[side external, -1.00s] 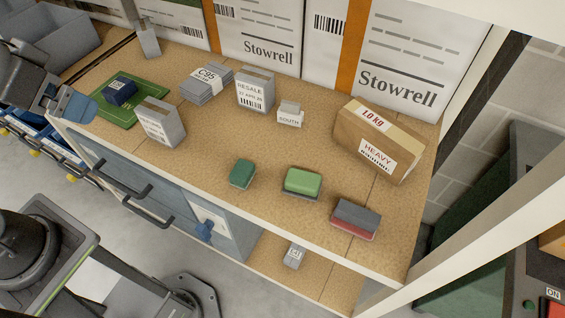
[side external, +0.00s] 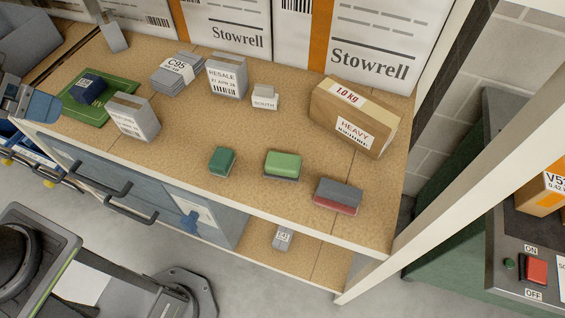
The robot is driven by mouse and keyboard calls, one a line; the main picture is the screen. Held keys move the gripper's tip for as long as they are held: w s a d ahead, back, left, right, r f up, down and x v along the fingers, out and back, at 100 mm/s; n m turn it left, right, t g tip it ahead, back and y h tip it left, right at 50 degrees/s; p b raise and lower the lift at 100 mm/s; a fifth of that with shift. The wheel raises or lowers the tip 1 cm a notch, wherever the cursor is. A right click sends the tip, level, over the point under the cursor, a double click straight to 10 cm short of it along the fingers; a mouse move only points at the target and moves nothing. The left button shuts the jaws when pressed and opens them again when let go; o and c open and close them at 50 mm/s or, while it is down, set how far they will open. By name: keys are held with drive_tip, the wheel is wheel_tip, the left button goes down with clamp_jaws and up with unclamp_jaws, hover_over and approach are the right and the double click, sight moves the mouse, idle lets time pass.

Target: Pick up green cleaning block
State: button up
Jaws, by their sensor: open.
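Two green blocks lie on the tan shelf board (side external: 180,185). One is a light green block (side external: 284,163) with a darker layer under it, near the front middle. The other is a smaller dark green block (side external: 222,161) to its left. A grey block with a red underside (side external: 338,194) lies right of the light green one. My gripper (side external: 40,106), grey with a blue finger, is at the far left edge, partly cut off. It is open, beside the green mat and well apart from the green blocks.
A brown "HEAVY" carton (side external: 354,116) stands behind the blocks at right. Grey boxes (side external: 228,75) and a small "SOUTH" block (side external: 264,97) stand further back. A dark blue block (side external: 90,87) sits on the green mat (side external: 126,91). A white rack post (side external: 445,165) rises at right.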

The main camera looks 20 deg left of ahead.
drive_tip(key=shift+w, duration=0.1)
drive_tip(key=shift+c, duration=0.5)
drive_tip(key=w+d+m+g, duration=0.1)
drive_tip(key=w+d+m, duration=0.2)
drive_tip(key=w+m, duration=0.4)
drive_tip(key=m+g, duration=0.5)
drive_tip(key=m, duration=0.4)
hover_over(283, 161)
drive_tip(key=f, duration=2.5)
drive_tip(key=shift+w+d, duration=0.2)
drive_tip(key=shift+d, duration=0.1)
drive_tip(key=shift+s+a+f, duration=0.1)
drive_tip(key=shift+a+f, duration=0.05)
drive_tip(key=shift+f, duration=1.2)
drive_tip(key=shift+s+a+f, duration=0.1)
drive_tip(key=shift+a+f, duration=0.05)
drive_tip(key=shift+f, duration=1.15)
